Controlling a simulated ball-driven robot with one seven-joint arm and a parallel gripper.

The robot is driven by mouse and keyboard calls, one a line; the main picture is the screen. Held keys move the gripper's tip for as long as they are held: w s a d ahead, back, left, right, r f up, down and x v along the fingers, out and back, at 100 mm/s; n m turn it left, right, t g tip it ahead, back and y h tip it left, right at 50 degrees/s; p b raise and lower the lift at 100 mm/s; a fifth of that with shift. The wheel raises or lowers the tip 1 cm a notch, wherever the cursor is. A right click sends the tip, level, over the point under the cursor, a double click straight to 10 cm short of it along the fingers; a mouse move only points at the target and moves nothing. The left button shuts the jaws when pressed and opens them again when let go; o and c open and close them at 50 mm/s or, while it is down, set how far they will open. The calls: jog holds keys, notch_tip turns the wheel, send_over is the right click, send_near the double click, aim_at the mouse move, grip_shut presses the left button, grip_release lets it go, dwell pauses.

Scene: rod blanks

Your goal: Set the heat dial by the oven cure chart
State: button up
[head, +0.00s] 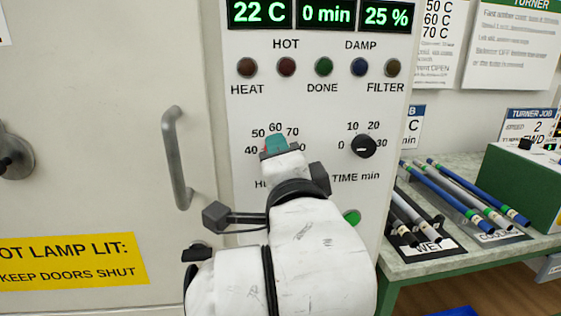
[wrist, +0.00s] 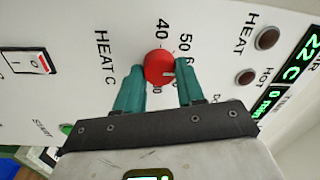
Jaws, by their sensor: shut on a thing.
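The red heat dial (wrist: 158,66) sits on the white oven panel in the wrist view. My gripper (wrist: 160,72) is shut on it, one teal finger on each side.
The displays (head: 320,13) read 22 C, 0 min and 25 %. The black time dial (head: 363,146) is right of my gripper. A door handle (head: 177,158) projects at left. A green button (head: 352,217) lies below. Rods (head: 465,200) lie on the right bench.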

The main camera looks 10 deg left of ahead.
jog(key=shift+f, duration=0.1)
jog(key=o, duration=1)
jog(key=shift+o, duration=0.2)
jog(key=shift+s, duration=0.1)
jog(key=v, duration=1)
jog(key=shift+s, duration=0.3)
jog(key=shift+d, duration=0.1)
